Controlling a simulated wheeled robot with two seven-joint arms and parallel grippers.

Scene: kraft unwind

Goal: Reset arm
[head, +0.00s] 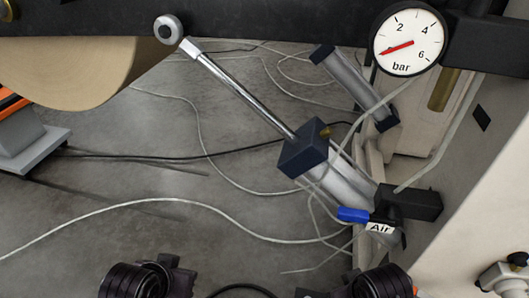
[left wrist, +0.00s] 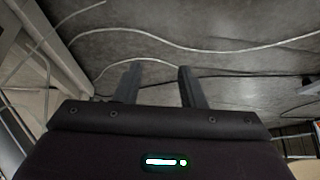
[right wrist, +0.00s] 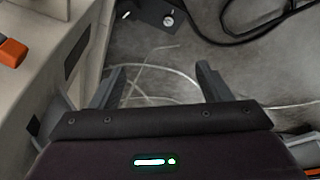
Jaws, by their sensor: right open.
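A pneumatic cylinder (head: 340,180) with a dark end block (head: 305,148) has its shiny rod (head: 240,90) extended up-left, close to a round grey end piece (head: 168,28). A valve marked "Air" (head: 380,228) with a blue handle (head: 352,214) sits at the cylinder's lower end; the handle points left. The white gauge (head: 408,42) has its red needle pointing lower left, below 2 bar. My left gripper (left wrist: 158,80) is open and empty over the floor. My right gripper (right wrist: 160,78) is open and empty near the machine's side. Neither gripper's fingers show in the head view.
A large brown roll (head: 75,70) hangs under a dark beam at upper left. A second cylinder (head: 352,80) stands behind the first. Pale hoses (head: 200,203) and dark cables run over the grey floor. A pale machine wall (head: 470,140) bounds the right. The floor at left is mostly open.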

